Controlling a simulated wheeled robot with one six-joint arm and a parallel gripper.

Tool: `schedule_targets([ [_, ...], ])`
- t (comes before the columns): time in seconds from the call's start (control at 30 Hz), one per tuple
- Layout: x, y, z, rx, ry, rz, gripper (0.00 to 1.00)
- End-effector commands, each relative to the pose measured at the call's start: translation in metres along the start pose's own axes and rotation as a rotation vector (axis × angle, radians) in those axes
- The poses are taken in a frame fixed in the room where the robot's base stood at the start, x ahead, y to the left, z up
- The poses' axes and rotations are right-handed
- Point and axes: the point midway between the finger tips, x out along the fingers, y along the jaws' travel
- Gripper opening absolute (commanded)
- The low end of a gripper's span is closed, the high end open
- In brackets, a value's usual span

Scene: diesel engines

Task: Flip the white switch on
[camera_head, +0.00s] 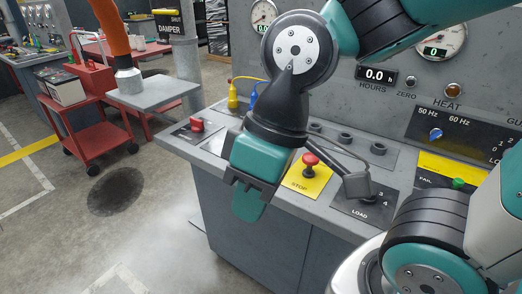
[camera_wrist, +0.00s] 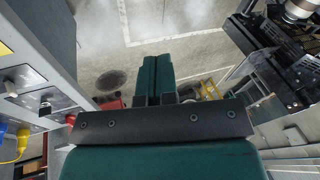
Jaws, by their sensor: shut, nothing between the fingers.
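My gripper (camera_head: 248,207) is shut and empty, with its teal fingers pointing down in front of the console's front edge. In the wrist view its two fingers (camera_wrist: 155,78) lie side by side with no room between them. A small whitish knob or lever (camera_wrist: 11,88) shows on a dark plate at the left edge of the wrist view; it looks like the white switch, but I cannot tell its position. It is apart from the fingers. In the head view I cannot see a white switch; my gripper hides part of the console (camera_head: 325,214) there.
A red switch (camera_head: 196,124) sits at the console's left end. A red STOP button (camera_head: 310,160) on a yellow plate and a LOAD lever (camera_head: 357,184) are right of my gripper. Yellow (camera_head: 232,98) and blue plugs stand behind. A red cart (camera_head: 100,140) is left; floor between is clear.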

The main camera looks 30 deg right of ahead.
Motion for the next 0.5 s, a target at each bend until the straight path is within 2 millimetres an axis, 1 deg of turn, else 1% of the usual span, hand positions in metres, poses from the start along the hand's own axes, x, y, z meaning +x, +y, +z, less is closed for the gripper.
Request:
schedule_targets([
  [0.17,0.001,0.002,-0.002,-0.006,-0.004,0.006,0.0],
  [0.27,0.008,0.018,-0.01,-0.036,-0.031,0.047,0.0],
  [0.37,0.024,0.05,-0.027,-0.116,-0.1,0.14,0.0],
  [0.47,0.049,0.094,-0.047,-0.252,-0.222,0.281,0.0],
  [0.5,0.06,0.113,-0.055,-0.321,-0.285,0.344,0.0],
])
